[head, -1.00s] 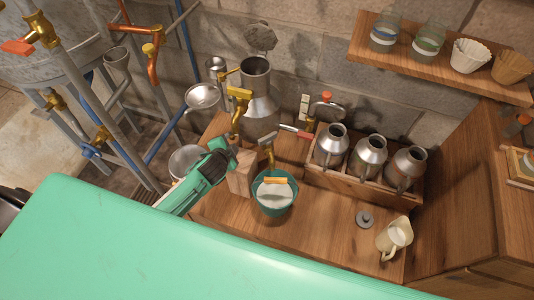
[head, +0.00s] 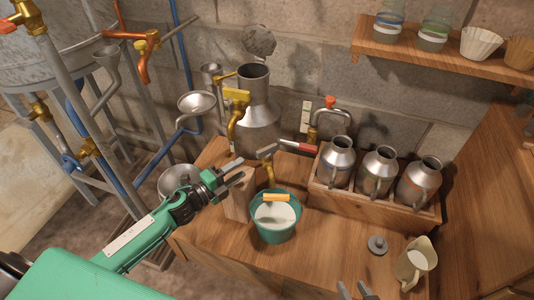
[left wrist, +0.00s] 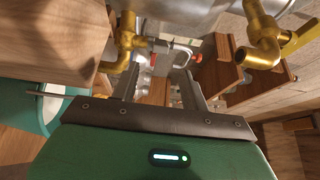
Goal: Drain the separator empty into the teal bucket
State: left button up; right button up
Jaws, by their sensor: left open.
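The separator (head: 257,115) is a tall metal can against the wall. It has an upper brass tap with a yellow handle (head: 237,97) and a lower brass tap (head: 268,168) over the teal bucket (head: 276,234). The bucket stands on the counter with pale liquid and an orange grip at its rim. I cannot tell if liquid is flowing. My left gripper (head: 241,172) is open and empty, left of the lower tap; in the left wrist view its fingers (left wrist: 160,88) point towards brass fittings (left wrist: 126,42). My right gripper's tips (head: 356,290) show apart at the bottom edge.
A wooden block (head: 238,207) stands beside the bucket. A crate (head: 365,205) of metal cans is at the right. A small lid (head: 378,245) and a cream jug (head: 415,264) lie nearer. The counter's front middle is clear. Pipes and funnels (head: 197,104) fill the left.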

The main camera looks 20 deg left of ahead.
aim_at(267, 151)
pick_arm(q)
jog(key=x, duration=1.2)
jog(key=shift+w, duration=0.15)
jog(key=c, duration=1)
